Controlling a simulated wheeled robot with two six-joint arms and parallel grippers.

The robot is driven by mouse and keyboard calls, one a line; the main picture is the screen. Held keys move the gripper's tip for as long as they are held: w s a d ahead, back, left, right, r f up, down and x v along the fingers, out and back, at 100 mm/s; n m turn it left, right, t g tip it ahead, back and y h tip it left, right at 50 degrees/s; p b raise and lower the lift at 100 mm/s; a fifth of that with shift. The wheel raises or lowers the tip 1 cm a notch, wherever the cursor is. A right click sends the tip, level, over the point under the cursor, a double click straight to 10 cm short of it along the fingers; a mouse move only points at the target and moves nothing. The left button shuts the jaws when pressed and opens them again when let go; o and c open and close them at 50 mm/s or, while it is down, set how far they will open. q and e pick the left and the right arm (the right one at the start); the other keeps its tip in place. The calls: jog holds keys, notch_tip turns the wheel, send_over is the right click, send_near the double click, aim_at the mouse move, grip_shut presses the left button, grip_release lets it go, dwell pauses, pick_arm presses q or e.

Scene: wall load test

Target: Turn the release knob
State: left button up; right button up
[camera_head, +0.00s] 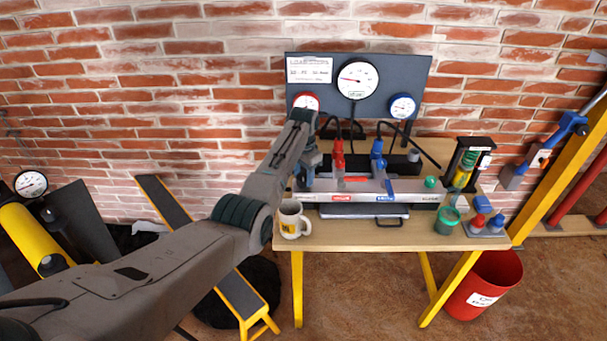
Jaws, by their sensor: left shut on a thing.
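My left arm reaches in from the lower left to the left end of the grey manifold bar (408,186) on the workbench. My left gripper (307,178) is there, mostly hidden behind its own wrist. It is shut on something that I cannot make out. A green round knob (431,182) sits near the right end of the bar, well apart from this gripper. A red-handled valve (338,156) and a blue-handled valve (377,154) stand upright between them. I cannot read which part is marked as the release. My right gripper is not in view.
A dark gauge board (330,98) with several dials stands behind the bench (345,237). A mug (292,218) is near its front left corner. A green jar (448,219) and a hand pump (466,165) are at the right. A red bucket (483,280) stands on the floor.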

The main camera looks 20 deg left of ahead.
pick_arm(q)
jog(key=shift+n, duration=0.3)
jog(key=shift+r+n+p, duration=0.15)
jog(key=shift+n+p, duration=0.85)
jog(key=shift+n, duration=0.2)
jog(key=n+p, duration=0.1)
jog(key=n, duration=0.3)
jog(key=shift+n+p, duration=0.3)
jog(key=shift+p, duration=0.05)
jog(key=n+p, duration=0.1)
jog(key=n, duration=0.9)
jog(key=shift+p, duration=0.4)
jog(key=shift+n, duration=0.3)
jog(key=o, duration=1)
